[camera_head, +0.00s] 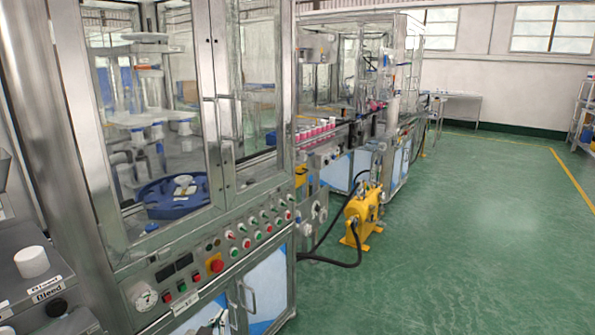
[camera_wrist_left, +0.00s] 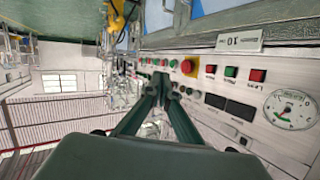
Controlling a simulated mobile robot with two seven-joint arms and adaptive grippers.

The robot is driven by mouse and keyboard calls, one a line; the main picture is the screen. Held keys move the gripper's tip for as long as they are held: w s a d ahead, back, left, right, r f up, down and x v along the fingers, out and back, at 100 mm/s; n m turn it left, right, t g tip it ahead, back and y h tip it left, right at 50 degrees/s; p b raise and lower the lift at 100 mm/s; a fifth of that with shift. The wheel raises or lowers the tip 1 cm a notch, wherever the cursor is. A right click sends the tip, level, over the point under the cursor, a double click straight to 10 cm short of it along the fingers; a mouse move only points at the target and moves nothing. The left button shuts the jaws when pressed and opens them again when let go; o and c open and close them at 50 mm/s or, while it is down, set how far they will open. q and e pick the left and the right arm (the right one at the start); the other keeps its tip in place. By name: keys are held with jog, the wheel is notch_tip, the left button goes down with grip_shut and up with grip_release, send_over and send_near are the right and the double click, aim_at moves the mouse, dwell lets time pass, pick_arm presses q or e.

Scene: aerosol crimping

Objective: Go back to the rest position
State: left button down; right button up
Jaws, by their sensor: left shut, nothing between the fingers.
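My left gripper (camera_wrist_left: 161,80) shows in the left wrist view with its dark green fingers together and nothing between them. It is beside the front of a control panel (camera_wrist_left: 215,95), with open room on the other side. In the head view, a small part at the bottom edge (camera_head: 217,322) may be this gripper, just below the panel, but it is cut off and unclear. My right gripper is in neither view.
A glass-doored steel machine (camera_head: 215,130) stands close at left, with a red emergency button (camera_head: 215,266) and gauge (camera_head: 144,297). A white cup (camera_head: 31,262) stands at far left. A yellow pump (camera_head: 362,215) with a black hose is on the floor. Green floor (camera_head: 470,240) at right is clear.

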pick_arm(q)
jog(key=s+f+g, duration=0.1)
jog(key=s+f, duration=0.3)
jog(key=s, duration=0.7)
jog(key=s+d+f+m+g+h, duration=0.1)
jog(key=s+f, duration=0.3)
jog(key=s, duration=0.7)
jog(key=s+f+m+g, duration=0.1)
jog(key=s+f, duration=0.3)
jog(key=s, duration=0.8)
jog(key=shift+d+g+h, duration=0.2)
jog(key=shift+g+h, duration=0.1)
jog(key=shift+g, duration=0.2)
